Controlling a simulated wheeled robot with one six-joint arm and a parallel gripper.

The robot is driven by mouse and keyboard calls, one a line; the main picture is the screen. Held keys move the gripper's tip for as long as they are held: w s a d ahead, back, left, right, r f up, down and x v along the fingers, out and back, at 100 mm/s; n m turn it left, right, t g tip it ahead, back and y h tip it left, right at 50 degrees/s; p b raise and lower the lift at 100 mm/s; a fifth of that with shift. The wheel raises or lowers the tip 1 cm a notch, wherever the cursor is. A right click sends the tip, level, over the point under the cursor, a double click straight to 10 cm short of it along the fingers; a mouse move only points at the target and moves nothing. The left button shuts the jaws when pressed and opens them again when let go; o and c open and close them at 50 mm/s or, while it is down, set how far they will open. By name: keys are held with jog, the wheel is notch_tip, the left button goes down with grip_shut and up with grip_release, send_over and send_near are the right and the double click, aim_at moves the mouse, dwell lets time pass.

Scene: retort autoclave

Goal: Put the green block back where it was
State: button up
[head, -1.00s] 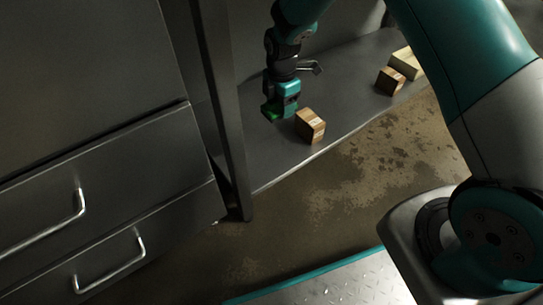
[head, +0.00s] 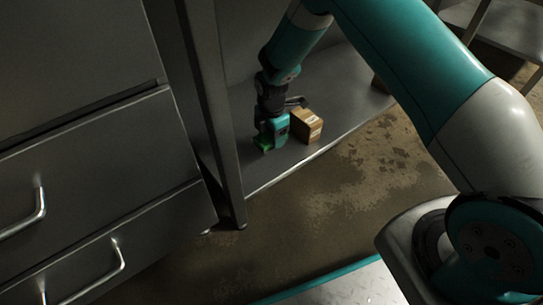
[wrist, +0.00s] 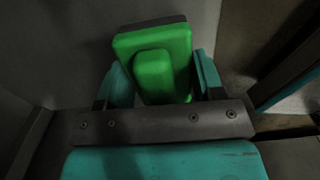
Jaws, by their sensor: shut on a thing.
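The green block (wrist: 178,42) fills the upper middle of the wrist view, a slab with a smaller raised part between the teal fingers. My gripper (wrist: 160,82) is shut on it. In the head view, my gripper (head: 272,135) points down over the grey shelf (head: 290,165), close to its front edge and the upright post. Only a small bit of the green block (head: 263,144) shows there, below and left of the fingers. I cannot tell whether the block touches the shelf.
A wooden block (head: 307,126) with pale labels stands on the shelf just right of my gripper. A grey metal post (head: 222,130) rises left of it, beside a drawer cabinet (head: 95,190). The shelf right of the wooden block looks clear, though my arm hides part of it.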

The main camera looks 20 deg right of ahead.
aim_at(272, 156)
jog(key=shift+f+b, duration=1.05)
jog(key=shift+f, duration=1.95)
jog(key=shift+f, duration=0.1)
jog(key=shift+f, duration=0.15)
jog(key=o, duration=0.9)
jog(key=shift+c, duration=0.2)
jog(key=shift+f+b, duration=0.1)
jog(key=shift+b, duration=0.2)
notch_tip(272, 156, up, 18)
jog(key=p, duration=1.1)
jog(key=shift+s+f, duration=0.1)
jog(key=shift+f, duration=0.05)
